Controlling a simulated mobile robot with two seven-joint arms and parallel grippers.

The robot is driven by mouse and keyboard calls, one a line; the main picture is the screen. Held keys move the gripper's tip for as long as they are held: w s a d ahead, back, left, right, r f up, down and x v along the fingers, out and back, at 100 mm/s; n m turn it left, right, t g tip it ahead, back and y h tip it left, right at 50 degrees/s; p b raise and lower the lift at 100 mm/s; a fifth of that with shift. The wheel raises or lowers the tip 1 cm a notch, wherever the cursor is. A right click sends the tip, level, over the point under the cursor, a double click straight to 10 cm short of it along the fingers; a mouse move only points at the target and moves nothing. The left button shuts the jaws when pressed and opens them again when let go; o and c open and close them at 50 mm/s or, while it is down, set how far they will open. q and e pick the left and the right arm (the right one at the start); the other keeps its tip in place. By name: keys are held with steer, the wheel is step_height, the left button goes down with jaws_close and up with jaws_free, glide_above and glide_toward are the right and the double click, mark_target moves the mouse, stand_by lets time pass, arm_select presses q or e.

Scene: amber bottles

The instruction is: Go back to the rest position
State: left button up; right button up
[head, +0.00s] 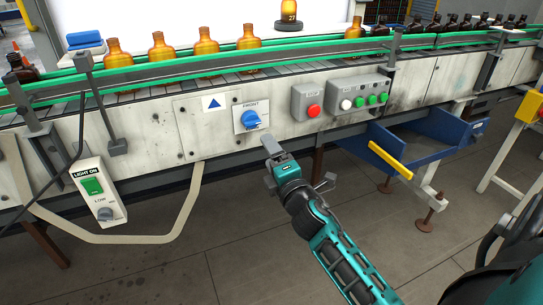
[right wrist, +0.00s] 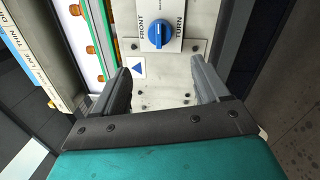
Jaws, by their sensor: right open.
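My right gripper (head: 299,162) is in front of the conveyor's side panel, below and to the right of the blue knob (head: 250,118) on its white plate. In the right wrist view, the right gripper (right wrist: 162,82) has its two fingers spread wide with nothing between them. The blue knob (right wrist: 158,35) shows beyond the fingertips, apart from them, with the words FRONT and TURN on its plate. My left gripper is not in view.
Amber bottles (head: 206,42) stand along the green-railed conveyor (head: 230,88). A grey box with a red button (head: 313,111) is right of the knob. A hanging LIGHT ON box (head: 97,190) is at left, a blue chute (head: 405,150) at right. The foreground floor is open.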

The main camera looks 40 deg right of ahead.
stand_by(0.4)
arm_select(q)
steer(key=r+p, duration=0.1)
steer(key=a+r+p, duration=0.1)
steer(key=p, duration=0.1)
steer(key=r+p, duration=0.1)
steer(key=p, duration=0.1)
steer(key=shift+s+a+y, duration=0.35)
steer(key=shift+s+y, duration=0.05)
arm_select(e)
steer(key=s+a+f+m+g+y, duration=0.3)
steer(key=s+a+f+m, duration=0.4)
steer(key=s, duration=0.3)
steer(key=s+a+f+m+g+y, duration=0.3)
steer(key=s+a+f+m+g, duration=0.1)
steer(key=s+a+f+m, duration=0.4)
steer(key=shift+s+a+f+g, duration=0.3)
steer(key=shift+s+g, duration=0.1)
steer(key=shift+s, duration=0.5)
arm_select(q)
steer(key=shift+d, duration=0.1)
arm_select(e)
steer(key=shift+d+r, duration=0.1)
